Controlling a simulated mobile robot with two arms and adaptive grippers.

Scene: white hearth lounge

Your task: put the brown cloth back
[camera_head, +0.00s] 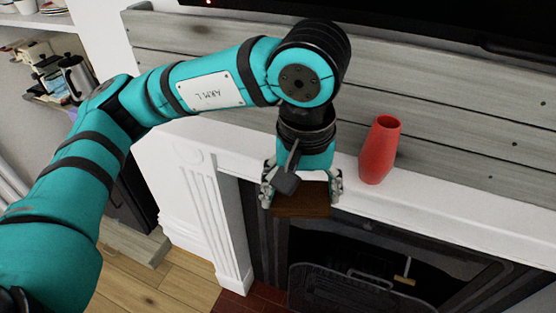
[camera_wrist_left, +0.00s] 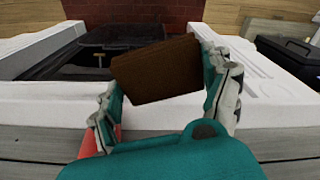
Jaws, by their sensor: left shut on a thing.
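The brown cloth (camera_head: 301,201) looks like a dark brown folded block. My left gripper (camera_head: 301,190) is shut on it, with one finger at each side. In the head view it is held in front of the white mantel, above the fireplace opening. The cloth (camera_wrist_left: 157,70) also shows between the fingers of my left gripper (camera_wrist_left: 165,85) in the left wrist view, slightly tilted. Whether it touches the mantel edge I cannot tell. My right gripper is in neither view.
A red vase (camera_head: 380,150) stands on the white mantel (camera_head: 440,196) just right of my left gripper. The dark fireplace (camera_head: 345,284) is below. A shelf with a metal pot (camera_head: 77,77) is at the far left. The mantel right of the vase is clear.

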